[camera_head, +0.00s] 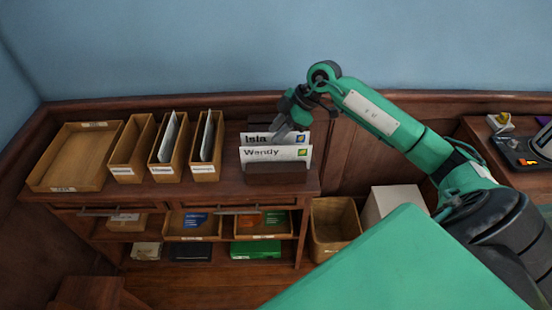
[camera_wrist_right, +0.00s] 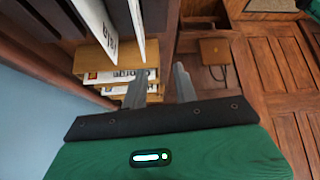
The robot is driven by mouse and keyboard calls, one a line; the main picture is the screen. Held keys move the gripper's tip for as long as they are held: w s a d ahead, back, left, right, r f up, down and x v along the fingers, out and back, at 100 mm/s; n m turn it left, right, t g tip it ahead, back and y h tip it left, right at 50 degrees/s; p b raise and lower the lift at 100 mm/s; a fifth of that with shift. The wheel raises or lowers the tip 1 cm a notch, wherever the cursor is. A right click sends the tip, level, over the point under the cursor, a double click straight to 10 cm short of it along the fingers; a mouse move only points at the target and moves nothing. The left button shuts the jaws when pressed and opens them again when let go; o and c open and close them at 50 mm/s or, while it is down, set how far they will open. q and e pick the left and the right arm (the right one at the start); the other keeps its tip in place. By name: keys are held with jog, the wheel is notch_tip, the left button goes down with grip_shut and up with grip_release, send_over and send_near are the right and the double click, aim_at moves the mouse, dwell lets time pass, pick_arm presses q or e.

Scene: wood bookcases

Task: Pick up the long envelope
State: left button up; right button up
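Two white envelopes stand upright in a dark wood holder (camera_head: 275,174) on top of the bookcase. The front envelope (camera_head: 262,153) reads "Wendy"; the one behind it (camera_head: 256,139) reads "Isla". Which is the long one is hard to tell, as the holder hides their lower parts. My right gripper (camera_head: 287,130) is at the upper edge of the rear envelope, near its middle. In the right wrist view its two fingers (camera_wrist_right: 161,82) are apart, with a white envelope edge (camera_wrist_right: 137,28) by the left finger. I see no envelope clearly clamped. My left gripper is out of view.
Left of the holder stand narrow wooden bins (camera_head: 205,172), some with envelopes, and a flat wooden tray (camera_head: 75,160). Shelves below hold trays and boxes. A wooden bin (camera_head: 334,225) and a white box (camera_head: 392,202) stand right of the bookcase.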

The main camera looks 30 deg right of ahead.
jog(key=m+h, duration=0.1)
jog(key=h, duration=0.1)
send_near(276, 153)
jog(key=shift+m+g, duration=0.4)
jog(key=p+x, duration=0.1)
jog(key=x, duration=0.2)
jog(key=p+x, duration=0.1)
jog(key=x, duration=0.2)
jog(key=p+x, duration=0.2)
jog(key=x, duration=0.1)
jog(key=shift+w, duration=0.45)
jog(key=shift+w+a+f, duration=0.1)
jog(key=shift+f, duration=0.35)
grip_shut()
